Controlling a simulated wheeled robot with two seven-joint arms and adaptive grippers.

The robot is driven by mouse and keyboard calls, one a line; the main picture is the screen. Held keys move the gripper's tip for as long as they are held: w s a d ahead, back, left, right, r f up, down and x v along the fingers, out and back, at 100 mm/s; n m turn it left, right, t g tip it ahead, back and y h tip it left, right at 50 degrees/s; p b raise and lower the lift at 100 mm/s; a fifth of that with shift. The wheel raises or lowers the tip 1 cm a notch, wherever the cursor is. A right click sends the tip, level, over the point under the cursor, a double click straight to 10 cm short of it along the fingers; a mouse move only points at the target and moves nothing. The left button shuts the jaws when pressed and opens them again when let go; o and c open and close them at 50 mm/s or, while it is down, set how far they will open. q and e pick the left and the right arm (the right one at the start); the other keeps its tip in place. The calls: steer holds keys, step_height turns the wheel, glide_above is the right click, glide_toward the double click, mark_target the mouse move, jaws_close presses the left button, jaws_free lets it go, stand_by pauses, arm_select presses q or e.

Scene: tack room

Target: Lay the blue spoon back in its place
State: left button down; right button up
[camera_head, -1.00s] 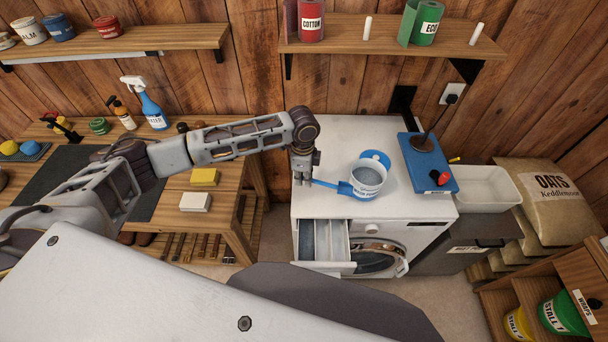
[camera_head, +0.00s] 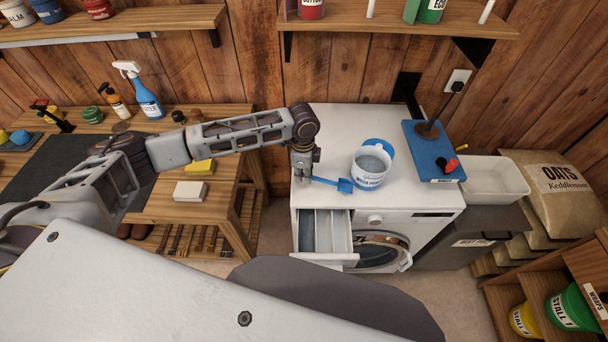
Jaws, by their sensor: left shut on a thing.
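My left gripper (camera_head: 302,177) points down over the left part of the white washing machine top (camera_head: 322,124). It is shut on the handle end of the blue spoon (camera_head: 344,185), whose bowl points right. I cannot tell whether the spoon touches the top. A blue lid (camera_head: 381,145) is behind the tub. My right gripper is not in view.
The machine's detergent drawer (camera_head: 349,258) is pulled out at the front left. A blue board (camera_head: 418,159) with red and black knobs lies at the right of the top. A white bin (camera_head: 490,177) stands farther right. A wooden bench (camera_head: 222,177) is at left.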

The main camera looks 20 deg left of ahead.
arm_select(q)
steer(key=shift+f, duration=1.4)
steer(key=c, duration=1.5)
jaws_free()
steer(key=shift+o, duration=0.2)
steer(key=shift+r, duration=0.1)
steer(key=shift+a+r, duration=0.1)
steer(key=shift+r, duration=5.85)
